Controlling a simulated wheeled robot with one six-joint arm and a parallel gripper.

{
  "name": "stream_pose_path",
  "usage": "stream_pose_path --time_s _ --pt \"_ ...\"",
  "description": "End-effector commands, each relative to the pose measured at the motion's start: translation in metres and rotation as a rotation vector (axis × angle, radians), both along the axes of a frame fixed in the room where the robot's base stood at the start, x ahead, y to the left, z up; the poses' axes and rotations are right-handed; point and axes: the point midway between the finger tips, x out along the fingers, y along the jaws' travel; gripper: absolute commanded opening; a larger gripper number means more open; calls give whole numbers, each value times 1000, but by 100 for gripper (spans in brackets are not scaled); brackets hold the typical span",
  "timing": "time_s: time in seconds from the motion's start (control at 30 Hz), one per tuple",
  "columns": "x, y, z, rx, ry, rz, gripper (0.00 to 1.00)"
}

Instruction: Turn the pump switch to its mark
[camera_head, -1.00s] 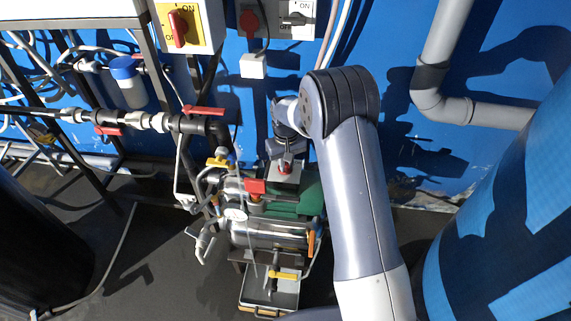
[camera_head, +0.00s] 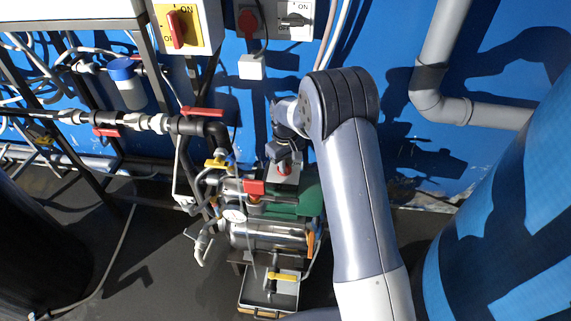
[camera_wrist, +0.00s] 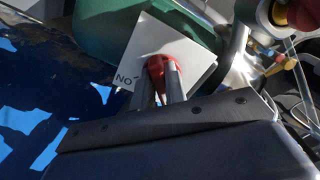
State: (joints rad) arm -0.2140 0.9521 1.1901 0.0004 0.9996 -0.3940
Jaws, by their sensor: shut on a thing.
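The pump switch is a red knob (camera_wrist: 157,66) on a white plate (camera_wrist: 183,50) in the wrist view. The letters "NO" show on the plate beside the knob, to its left. My gripper (camera_wrist: 165,80) is shut on the red knob, one finger on each side of it. In the head view the switch plate (camera_head: 290,175) sits on top of the green pump (camera_head: 308,198), and my gripper (camera_head: 283,160) reaches it from above. The mark the knob points at cannot be made out.
Pipes with red valve handles (camera_head: 203,111) run to the left of the pump. A yellow switch box (camera_head: 188,25) and a grey switch box (camera_head: 296,19) hang on the blue wall above. A large blue tank (camera_head: 500,210) stands at the right.

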Motion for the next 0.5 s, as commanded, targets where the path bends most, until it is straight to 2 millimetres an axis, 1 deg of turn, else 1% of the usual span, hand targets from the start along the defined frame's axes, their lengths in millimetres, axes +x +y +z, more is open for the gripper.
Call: stream_pose_path --time_s 0.07,0.1,0.33,0.5 --pt "1 0 1 0 -1 2 0" --pt "1 0 1 -1 -2 2 15" --pt "0 0 0 0 -1 1 34" --pt "0 0 0 -1 -1 0 35"
